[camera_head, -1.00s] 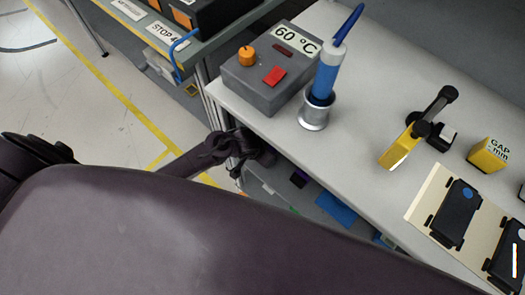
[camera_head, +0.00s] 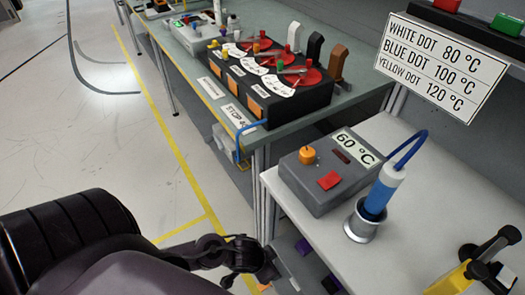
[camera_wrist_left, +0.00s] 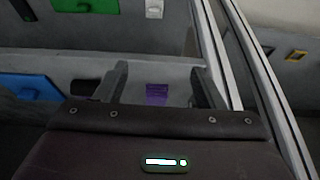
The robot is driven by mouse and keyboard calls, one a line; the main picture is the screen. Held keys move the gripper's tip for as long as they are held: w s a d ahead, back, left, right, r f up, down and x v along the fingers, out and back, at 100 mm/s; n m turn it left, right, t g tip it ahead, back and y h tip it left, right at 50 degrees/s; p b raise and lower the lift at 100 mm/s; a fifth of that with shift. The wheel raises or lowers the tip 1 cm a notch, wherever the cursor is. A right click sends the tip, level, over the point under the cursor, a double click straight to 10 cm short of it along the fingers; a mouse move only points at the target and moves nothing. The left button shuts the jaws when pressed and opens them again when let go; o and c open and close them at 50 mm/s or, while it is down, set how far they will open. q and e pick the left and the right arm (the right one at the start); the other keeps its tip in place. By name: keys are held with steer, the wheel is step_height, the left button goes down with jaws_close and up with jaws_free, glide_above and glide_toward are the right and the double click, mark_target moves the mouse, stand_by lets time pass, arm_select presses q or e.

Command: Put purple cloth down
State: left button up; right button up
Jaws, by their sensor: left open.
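A small purple piece (camera_wrist_left: 157,94), which looks like the purple cloth, shows between and beyond the fingers of my left gripper (camera_wrist_left: 161,88) in the left wrist view. It lies on a grey surface, apart from the fingers as far as I can tell. The gripper is open and appears empty. In the head view my left gripper (camera_head: 262,268) is low, beside the front edge of the white-topped bench (camera_head: 420,160), and its fingers are hard to make out. A small purple patch (camera_head: 303,247) shows under that bench.
On the bench stand a grey 60 °C box (camera_head: 325,205), a blue-handled tool in a metal holder (camera_head: 361,224), and a yellow-black device (camera_head: 455,283). The wrist view shows a blue panel (camera_wrist_left: 25,88) and a metal post (camera_wrist_left: 217,50). Floor at left is clear.

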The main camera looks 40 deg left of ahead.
arm_select(q)
steer(key=shift+s+a, duration=0.3)
steer(key=shift+s, duration=0.6)
steer(key=s+a+f+n+g+y, duration=0.1)
steer(key=s+a+f, duration=0.15)
steer(key=f, duration=0.65)
steer(key=s+a+f+n, duration=0.15)
steer(key=a+f, duration=0.25)
steer(key=f, duration=0.5)
steer(key=s+d+f+g, duration=0.2)
steer(key=s+d+f, duration=0.1)
steer(key=s+f, duration=0.9)
steer(key=s+m, duration=0.1)
steer(key=s, duration=0.2)
steer(key=shift+s+d, duration=0.15)
steer(key=shift+s, duration=0.25)
steer(key=shift+r+p, duration=0.85)
steer(key=shift+r, duration=0.05)
